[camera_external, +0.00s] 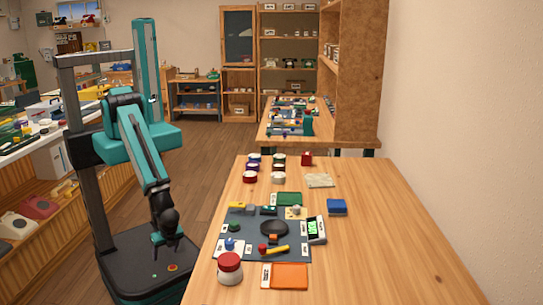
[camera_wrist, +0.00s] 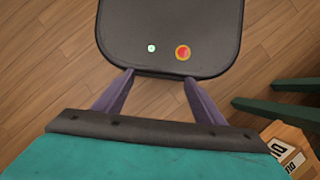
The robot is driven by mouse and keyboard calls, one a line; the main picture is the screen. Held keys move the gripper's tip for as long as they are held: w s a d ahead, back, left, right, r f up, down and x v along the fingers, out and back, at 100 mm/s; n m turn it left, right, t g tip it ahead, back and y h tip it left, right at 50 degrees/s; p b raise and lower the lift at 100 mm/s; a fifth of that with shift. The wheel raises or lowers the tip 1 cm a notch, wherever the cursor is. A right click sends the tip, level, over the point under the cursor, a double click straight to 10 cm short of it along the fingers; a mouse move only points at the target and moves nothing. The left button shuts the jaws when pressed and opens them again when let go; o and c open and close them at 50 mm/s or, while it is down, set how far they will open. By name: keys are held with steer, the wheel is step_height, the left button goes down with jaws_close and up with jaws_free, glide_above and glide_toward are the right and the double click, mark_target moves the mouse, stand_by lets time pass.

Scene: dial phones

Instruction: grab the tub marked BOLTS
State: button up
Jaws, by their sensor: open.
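Several small round tubs stand grouped at the far left of the wooden table, among them a red one (camera_external: 249,177), a white one (camera_external: 278,178) and a dark one (camera_external: 279,159). Their labels are too small to read, so I cannot tell which is marked BOLTS. A larger white jar with a red lid (camera_external: 230,268) stands at the near left edge. My gripper (camera_external: 166,238) hangs low, left of the table and apart from all the tubs. In the wrist view its two fingers (camera_wrist: 158,80) are spread and empty above my base.
A dark mat (camera_external: 292,247) with phone parts covers the table's near left. An orange tray (camera_external: 290,276), a green tray (camera_external: 287,199), a blue box (camera_external: 337,207) and a red block (camera_external: 306,159) lie around it. The table's right side is clear.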

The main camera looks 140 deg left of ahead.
steer(key=w+d+r+m+t+h+b, duration=0.1)
steer(key=w+d+r+t, duration=0.3)
steer(key=w, duration=0.6)
steer(key=w+d+r+m+t+h, duration=0.1)
steer(key=w+d+r+t+h, duration=0.15)
steer(key=w+d, duration=0.55)
steer(key=w+d+r+t+h+b, duration=0.1)
steer(key=w+d+r+t, duration=0.3)
steer(key=w, duration=0.8)
steer(key=w+d+r+t+y, duration=0.1)
steer(key=w+d+r+t, duration=0.1)
steer(key=w+r+t, duration=0.75)
steer(key=w+a+r+n+y+b, duration=0.1)
steer(key=w+a+r+n+y, duration=0.1)
steer(key=r, duration=0.3)
steer(key=w+a+r+n+t+y+b, duration=0.1)
steer(key=w+a+r+n+y+b, duration=0.1)
steer(key=r+y, duration=0.2)
steer(key=w+a+r+n+t+y+b, duration=0.1)
steer(key=w+a+r+n+y+b, duration=0.1)
steer(key=r, duration=0.5)
steer(key=shift+a+r+y, duration=0.25)
steer(key=shift+a+y, duration=0.3)
steer(key=shift+y, duration=0.5)
steer(key=shift+x, duration=4.25)
